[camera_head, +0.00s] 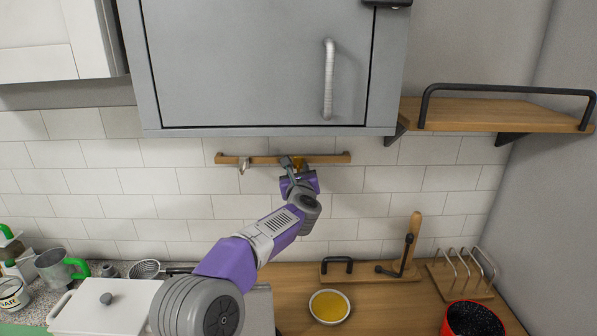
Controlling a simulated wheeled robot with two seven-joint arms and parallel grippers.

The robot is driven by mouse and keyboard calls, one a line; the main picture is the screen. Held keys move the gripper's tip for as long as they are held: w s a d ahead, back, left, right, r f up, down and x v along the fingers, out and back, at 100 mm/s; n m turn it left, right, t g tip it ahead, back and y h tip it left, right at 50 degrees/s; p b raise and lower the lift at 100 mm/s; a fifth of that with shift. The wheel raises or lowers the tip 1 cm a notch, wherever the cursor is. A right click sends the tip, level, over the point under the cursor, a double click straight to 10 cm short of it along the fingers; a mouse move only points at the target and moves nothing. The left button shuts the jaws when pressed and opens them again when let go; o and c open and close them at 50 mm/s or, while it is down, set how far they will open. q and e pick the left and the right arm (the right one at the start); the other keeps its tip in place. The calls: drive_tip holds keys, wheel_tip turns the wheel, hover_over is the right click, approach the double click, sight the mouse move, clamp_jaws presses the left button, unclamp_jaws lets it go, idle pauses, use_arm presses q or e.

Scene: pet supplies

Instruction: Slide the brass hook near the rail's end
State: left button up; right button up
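A wooden rail (262,160) runs level along the tiled wall under the grey cabinet. A brass hook (299,163) is on the rail, right of its middle. A silver hook (243,166) hangs near the rail's left end. My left gripper (293,164) is up at the rail, right at the brass hook, and its fingers hide part of the hook. The fingers are small and partly covered by the wrist, so I cannot tell whether they are closed on it. My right gripper is not in view.
The grey cabinet (250,70) hangs close above the rail. A wooden shelf (490,114) with a black bar is at the right. On the counter below are a bowl of yellow liquid (329,307), a wooden rack (462,275) and a white lidded box (105,305). The rail's right part is clear.

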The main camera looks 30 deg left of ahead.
use_arm(q)
clamp_jaws()
idle(1.2)
